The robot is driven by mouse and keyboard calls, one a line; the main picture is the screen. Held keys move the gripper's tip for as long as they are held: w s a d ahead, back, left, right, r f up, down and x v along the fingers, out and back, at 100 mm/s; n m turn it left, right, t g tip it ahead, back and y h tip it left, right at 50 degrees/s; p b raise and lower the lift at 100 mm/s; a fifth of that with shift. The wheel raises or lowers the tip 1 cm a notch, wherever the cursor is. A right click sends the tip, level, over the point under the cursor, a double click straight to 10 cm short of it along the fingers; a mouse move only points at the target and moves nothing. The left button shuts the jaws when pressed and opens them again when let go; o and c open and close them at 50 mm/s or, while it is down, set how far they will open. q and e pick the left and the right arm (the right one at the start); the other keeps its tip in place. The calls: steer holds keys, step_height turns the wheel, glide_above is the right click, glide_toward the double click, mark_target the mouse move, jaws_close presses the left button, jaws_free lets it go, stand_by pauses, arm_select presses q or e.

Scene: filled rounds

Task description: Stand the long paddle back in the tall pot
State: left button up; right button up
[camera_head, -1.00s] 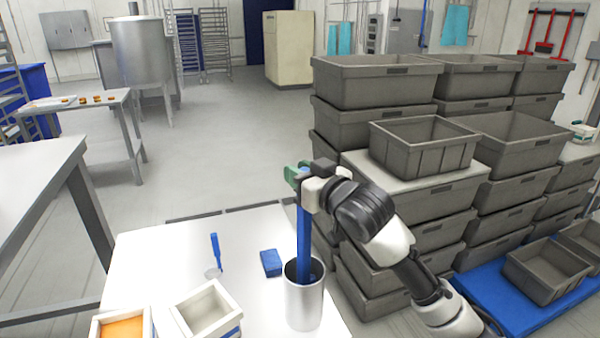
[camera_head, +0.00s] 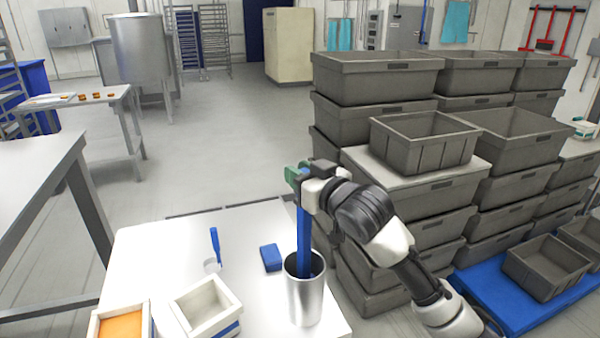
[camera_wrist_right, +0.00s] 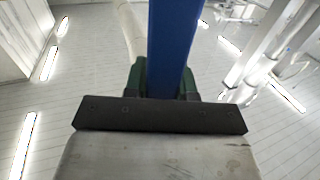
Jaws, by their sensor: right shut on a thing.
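The tall pot (camera_head: 304,300) is a brushed metal cylinder standing upright near the right edge of the white table (camera_head: 150,255). The long paddle (camera_head: 304,235) is a blue shaft, close to upright, with its lower part inside the pot's mouth; its bottom end is hidden by the pot wall. My right gripper (camera_head: 299,174) is shut on the upper part of the paddle, above the pot. In the right wrist view the blue paddle (camera_wrist_right: 172,45) passes between the green fingers (camera_wrist_right: 164,82). My left gripper is not in view.
A blue block (camera_head: 271,257), a small blue-handled tool (camera_head: 215,245), a white box (camera_head: 204,308) and a tray with orange contents (camera_head: 120,325) are on the table left of the pot. Stacked grey crates (camera_head: 375,75) stand close behind my right arm.

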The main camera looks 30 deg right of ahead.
steer(key=shift+f, duration=0.2)
stand_by(0.3)
steer(key=o, duration=1)
steer(key=shift+s, duration=0.1)
steer(key=s+d+b, duration=0.1)
steer(key=s+b, duration=0.1)
steer(key=s, duration=0.8)
steer(key=shift+s+b, duration=0.3)
steer(key=shift+b, duration=0.1)
